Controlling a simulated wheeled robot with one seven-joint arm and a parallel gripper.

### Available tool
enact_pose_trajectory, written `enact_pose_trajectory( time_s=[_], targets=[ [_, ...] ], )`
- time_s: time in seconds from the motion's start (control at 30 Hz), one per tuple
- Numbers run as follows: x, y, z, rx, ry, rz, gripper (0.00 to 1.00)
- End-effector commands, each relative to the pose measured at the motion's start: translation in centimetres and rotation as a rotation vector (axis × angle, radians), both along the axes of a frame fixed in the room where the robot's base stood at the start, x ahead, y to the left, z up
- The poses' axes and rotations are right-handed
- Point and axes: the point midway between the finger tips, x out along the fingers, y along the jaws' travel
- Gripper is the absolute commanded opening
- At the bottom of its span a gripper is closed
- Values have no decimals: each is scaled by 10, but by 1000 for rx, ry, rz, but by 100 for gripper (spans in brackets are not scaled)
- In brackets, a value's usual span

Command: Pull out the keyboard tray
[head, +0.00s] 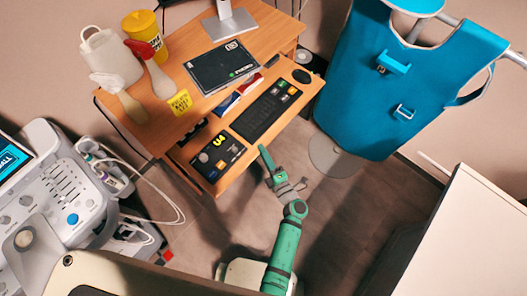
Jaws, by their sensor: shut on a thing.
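The wooden keyboard tray (304,99) extends out from under the desk top (180,85), with its surface exposed. A black keyboard (262,115) and a dark pad (217,158) with a yellow mark lie on it. My gripper (264,151), at the end of my green arm, is at the middle of the tray's front edge. It is shut on the tray there. The exact contact is too small to see clearly.
On the desk are a closed black laptop (222,68), a yellow tub (145,36), a white jug (110,55) and bottles. A blue apron (395,85) hangs at right. A medical machine (60,195) stands left. Open floor (345,205) lies before the tray.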

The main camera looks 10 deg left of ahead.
Motion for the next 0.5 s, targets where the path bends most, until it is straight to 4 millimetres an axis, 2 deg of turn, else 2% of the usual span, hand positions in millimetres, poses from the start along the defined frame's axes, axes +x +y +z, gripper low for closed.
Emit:
enact_pose_trajectory(
  time_s=[0.03, 0.1, 0.5],
  targets=[
    [1, -2, -1, -1, 1, -4, 21],
    [0, -1, 0, -1, 1, -3, 33],
    [-5, -6, -1, -1, 1, -4, 33]
  ],
)
